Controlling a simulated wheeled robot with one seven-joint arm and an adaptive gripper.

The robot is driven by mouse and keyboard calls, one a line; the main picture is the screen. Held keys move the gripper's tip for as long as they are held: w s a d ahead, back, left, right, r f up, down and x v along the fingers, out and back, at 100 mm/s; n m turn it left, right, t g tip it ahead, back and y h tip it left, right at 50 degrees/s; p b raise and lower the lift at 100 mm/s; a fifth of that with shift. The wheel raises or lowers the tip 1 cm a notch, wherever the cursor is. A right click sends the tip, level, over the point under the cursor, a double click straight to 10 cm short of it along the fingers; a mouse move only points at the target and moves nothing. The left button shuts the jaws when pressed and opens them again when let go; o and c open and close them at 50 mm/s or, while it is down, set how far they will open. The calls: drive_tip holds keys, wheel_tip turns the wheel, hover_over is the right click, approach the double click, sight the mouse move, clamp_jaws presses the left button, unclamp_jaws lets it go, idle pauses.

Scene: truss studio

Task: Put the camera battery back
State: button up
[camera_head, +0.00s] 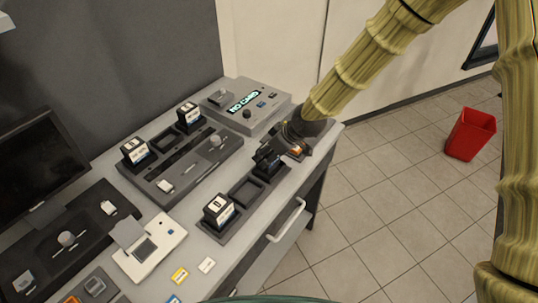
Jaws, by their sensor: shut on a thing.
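My gripper (267,160) is over the far end of a narrow dark tray (245,194) near the table's front edge. It is shut on a dark block, which I take to be a camera battery; the fingers hide most of it. I cannot tell whether it sits in the far slot or just above it. The tray's middle slot is empty. A black battery with a white label (218,209) stands in the near slot. Two similar labelled batteries, one left (136,151) and one farther back (189,116), stand on a larger grey unit (205,169).
A grey box with a lit "NO CARD" display (244,103) stands at the back. A monitor (40,165), a white device (148,246) and small coloured cards (180,275) occupy the left and near table. A drawer handle (287,222) juts from the front. A red bin (470,134) stands on the floor.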

drive_tip(key=shift+f+p, duration=0.3)
drive_tip(key=shift+f, duration=0.7)
drive_tip(key=shift+f, duration=0.1)
drive_tip(key=o, duration=1.6)
drive_tip(key=shift+b+v, duration=1.4)
drive_tip(key=shift+v, duration=4.7)
